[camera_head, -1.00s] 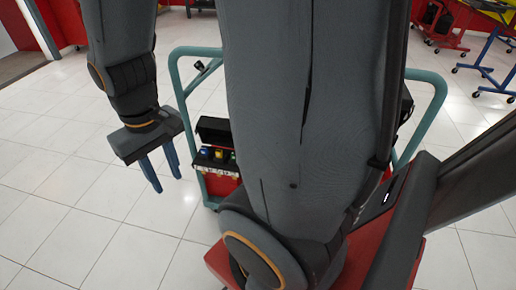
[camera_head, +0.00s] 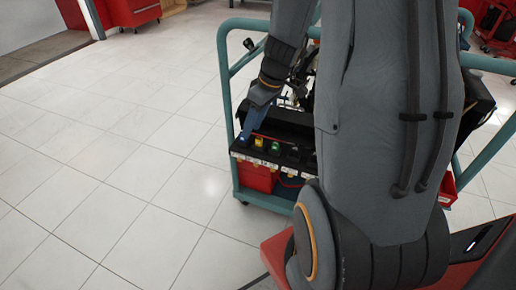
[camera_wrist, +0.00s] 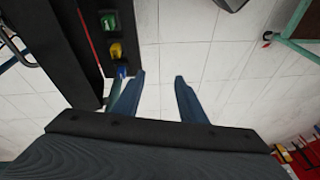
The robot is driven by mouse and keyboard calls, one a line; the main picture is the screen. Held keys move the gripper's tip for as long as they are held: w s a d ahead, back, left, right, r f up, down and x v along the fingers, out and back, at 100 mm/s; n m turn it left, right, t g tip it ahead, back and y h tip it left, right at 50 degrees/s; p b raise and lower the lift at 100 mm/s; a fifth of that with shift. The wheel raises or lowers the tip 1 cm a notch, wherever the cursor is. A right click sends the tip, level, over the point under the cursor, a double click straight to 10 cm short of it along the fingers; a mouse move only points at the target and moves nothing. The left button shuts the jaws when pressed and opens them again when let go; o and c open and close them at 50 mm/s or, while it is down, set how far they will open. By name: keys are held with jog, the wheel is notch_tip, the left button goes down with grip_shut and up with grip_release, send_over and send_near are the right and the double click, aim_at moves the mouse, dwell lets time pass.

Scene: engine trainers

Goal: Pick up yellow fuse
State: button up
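The yellow fuse (camera_head: 258,143) sits in the row on the front ledge of the cart, between a blue fuse and a green fuse. It also shows in the wrist view (camera_wrist: 116,50), up and left of my fingertips. My gripper (camera_wrist: 160,78) is open and empty, with only floor visible between its blue fingers. In the head view, my gripper (camera_head: 249,128) is over the left end of the ledge, near the blue fuse. One finger is close to the blue fuse (camera_wrist: 121,71) in the wrist view; I cannot tell whether they touch.
The green fuse (camera_head: 275,147) is right of the yellow one. The cart has a teal tube frame (camera_head: 225,80) and a dark box behind the ledge. A red box (camera_head: 257,177) is below the ledge. The floor left of the cart is clear.

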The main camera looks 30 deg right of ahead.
jog(key=n+t+b, duration=0.1)
jog(key=n+b, duration=0.1)
send_near(258, 138)
jog(key=s, duration=0.1)
jog(key=f, duration=0.1)
jog(key=shift+w+x, duration=0.2)
jog(key=shift+x, duration=1.7)
jog(key=shift+w+x, duration=0.2)
jog(key=shift+x, duration=1.7)
jog(key=shift+r, duration=0.1)
grip_shut()
